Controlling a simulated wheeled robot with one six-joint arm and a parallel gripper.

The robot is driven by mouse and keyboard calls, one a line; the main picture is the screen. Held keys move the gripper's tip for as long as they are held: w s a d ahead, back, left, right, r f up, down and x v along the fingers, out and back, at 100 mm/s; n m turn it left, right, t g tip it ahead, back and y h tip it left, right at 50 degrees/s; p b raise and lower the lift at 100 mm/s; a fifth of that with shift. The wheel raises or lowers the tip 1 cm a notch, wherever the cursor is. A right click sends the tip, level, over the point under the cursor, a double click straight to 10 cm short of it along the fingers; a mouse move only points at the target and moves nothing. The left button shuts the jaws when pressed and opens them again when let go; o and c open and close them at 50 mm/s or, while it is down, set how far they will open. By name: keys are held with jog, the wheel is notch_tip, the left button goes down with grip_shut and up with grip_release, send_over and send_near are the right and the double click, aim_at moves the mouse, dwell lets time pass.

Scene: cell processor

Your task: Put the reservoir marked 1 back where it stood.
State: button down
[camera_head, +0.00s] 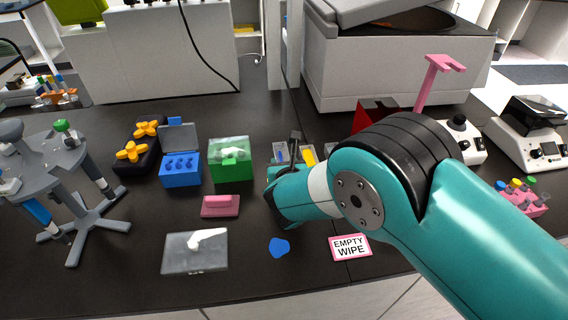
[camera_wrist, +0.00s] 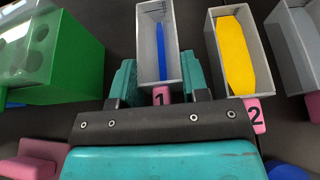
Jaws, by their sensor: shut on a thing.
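The reservoir marked 1 (camera_wrist: 146,45) is a narrow grey trough with a strip of blue inside and a pink tab reading 1. In the wrist view it sits between the two teal fingers of my gripper (camera_wrist: 158,78), which is shut on it. In the head view its blue strip shows just beyond my gripper (camera_head: 283,172), partly hidden by it. I cannot tell whether its base touches the bench. The reservoir marked 2 (camera_wrist: 213,45), holding yellow, stands close to its right. It also shows in the head view (camera_head: 309,157).
Another grey trough (camera_wrist: 292,45) stands further right. A green box (camera_head: 231,168) and blue box (camera_head: 180,169) stand left. A pink block (camera_head: 221,206), clear-lidded plate (camera_head: 195,251), blue patch (camera_head: 279,247) and EMPTY WIPE card (camera_head: 350,247) lie in front.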

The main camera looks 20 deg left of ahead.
jog(key=shift+f, duration=0.25)
jog(key=shift+f, duration=0.1)
jog(key=c, duration=0.6)
grip_release()
jog(key=shift+s+d, duration=0.15)
jog(key=shift+s, duration=0.1)
jog(key=b+v, duration=0.2)
jog(key=v, duration=0.9)
jog(key=shift+s+d+r+b, duration=0.15)
jog(key=shift+s+r+b, duration=0.1)
jog(key=shift+b, duration=0.15)
